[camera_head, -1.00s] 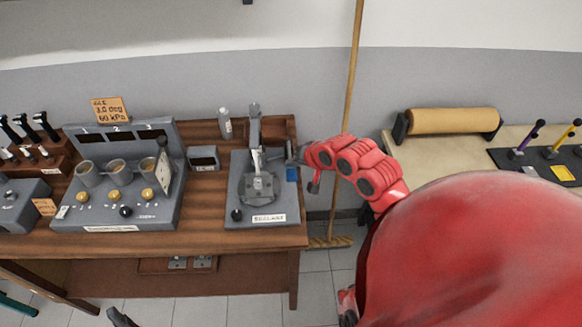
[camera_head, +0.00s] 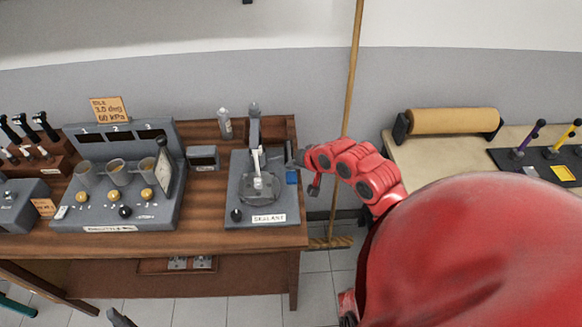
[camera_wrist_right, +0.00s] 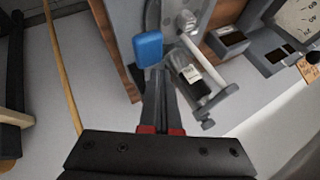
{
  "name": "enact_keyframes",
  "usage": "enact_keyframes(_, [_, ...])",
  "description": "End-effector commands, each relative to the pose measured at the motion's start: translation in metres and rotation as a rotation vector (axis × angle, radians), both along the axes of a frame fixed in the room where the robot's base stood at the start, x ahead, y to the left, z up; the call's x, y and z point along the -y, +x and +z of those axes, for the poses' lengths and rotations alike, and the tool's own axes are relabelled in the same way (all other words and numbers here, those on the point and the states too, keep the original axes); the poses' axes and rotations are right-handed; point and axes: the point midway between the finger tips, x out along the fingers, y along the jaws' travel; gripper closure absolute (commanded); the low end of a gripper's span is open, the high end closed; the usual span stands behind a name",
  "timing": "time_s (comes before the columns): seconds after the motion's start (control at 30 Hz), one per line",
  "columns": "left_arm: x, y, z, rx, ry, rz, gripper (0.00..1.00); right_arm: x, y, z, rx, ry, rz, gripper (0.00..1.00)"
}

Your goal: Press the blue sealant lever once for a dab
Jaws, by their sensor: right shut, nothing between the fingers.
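The sealant stand (camera_head: 235,190) is a grey unit at the right end of the wooden bench, with a "SEALANT" label at its front. Its blue lever pad (camera_head: 292,177) sticks out at its right side. It also shows in the right wrist view as a blue block (camera_wrist_right: 148,48). My right gripper (camera_head: 296,157) is beside the stand, just above the blue pad. In the right wrist view its fingers (camera_wrist_right: 155,78) are shut and empty, with tips at the pad's lower edge; contact is unclear. A dark tip at the bottom edge may be my left gripper (camera_head: 120,318).
A grey console with three cups (camera_head: 117,172) stands left on the bench. A small display box (camera_head: 203,157) and a bottle (camera_head: 225,123) are near the stand. A broom (camera_head: 349,90) leans on the wall behind my right arm. Another table with a brown roll (camera_head: 453,121) is at right.

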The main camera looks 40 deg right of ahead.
Motion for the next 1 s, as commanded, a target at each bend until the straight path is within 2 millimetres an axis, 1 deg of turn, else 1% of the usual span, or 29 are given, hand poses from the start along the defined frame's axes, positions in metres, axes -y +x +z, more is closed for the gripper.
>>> enact_keyframes(1.0, [0.0,0.0,-0.005,0.0,0.0,0.0,0.27,-0.001,-0.002,-0.013,-0.004,0.001,0.002,1.0])
